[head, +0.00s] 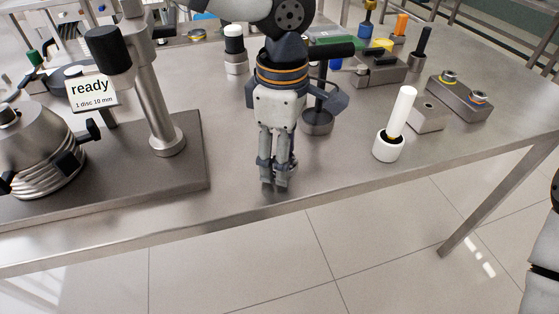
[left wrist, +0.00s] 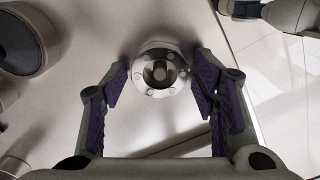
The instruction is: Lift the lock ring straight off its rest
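A round silver piece (left wrist: 144,74) with small studs around a dark centre shows in the left wrist view. It appears to be the lock ring on its rest; how the two meet is hard to make out. My left gripper (head: 275,184) points straight down near the front edge of the table. In the left wrist view its fingers stand apart, one on each side of the ring, with narrow gaps. I see no clear contact. In the head view the gripper hides the ring.
The steel table (head: 235,190) drops off just in front of the gripper. A post stand with a round base (head: 318,124) is close behind it. A dark plate (head: 190,170) carrying the separator (head: 45,160) lies left. A white cup (head: 388,148) holding a white stick stands right.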

